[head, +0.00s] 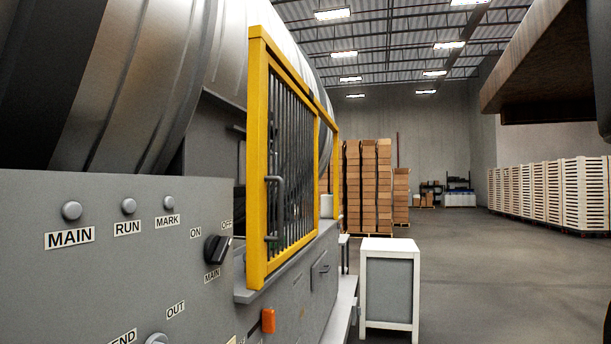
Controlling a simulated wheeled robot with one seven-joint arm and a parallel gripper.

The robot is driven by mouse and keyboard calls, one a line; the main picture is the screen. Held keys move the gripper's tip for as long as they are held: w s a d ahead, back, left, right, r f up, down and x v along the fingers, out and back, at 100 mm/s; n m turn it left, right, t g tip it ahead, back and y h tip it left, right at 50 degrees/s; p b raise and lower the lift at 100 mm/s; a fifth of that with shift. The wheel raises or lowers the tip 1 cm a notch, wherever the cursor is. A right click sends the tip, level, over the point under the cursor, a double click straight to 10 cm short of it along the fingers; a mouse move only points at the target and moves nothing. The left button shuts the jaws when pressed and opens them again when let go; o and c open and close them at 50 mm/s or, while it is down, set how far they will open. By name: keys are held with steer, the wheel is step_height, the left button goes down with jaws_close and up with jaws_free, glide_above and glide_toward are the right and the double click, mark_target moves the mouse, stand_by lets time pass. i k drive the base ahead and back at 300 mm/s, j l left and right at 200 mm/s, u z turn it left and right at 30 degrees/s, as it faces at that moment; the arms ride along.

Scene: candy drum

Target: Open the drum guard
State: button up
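The drum guard (257,160) is a yellow frame with dark vertical bars, standing upright along the machine's side in the head view. It appears closed, in line with the machine's front. A grey vertical handle (273,207) is fixed to the guard's near part. The large metal drum (135,85) lies behind and to the left of the guard. My gripper cannot be made out in this view.
A grey control panel (105,260) with knobs and labels fills the lower left. A white-framed stand (390,285) is right of the machine. Stacked boxes (367,185) stand behind it. Pale crates (545,192) line the right. The floor (500,280) between is clear.

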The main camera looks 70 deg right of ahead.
mark_target(272, 67)
steer(key=z, duration=1.45)
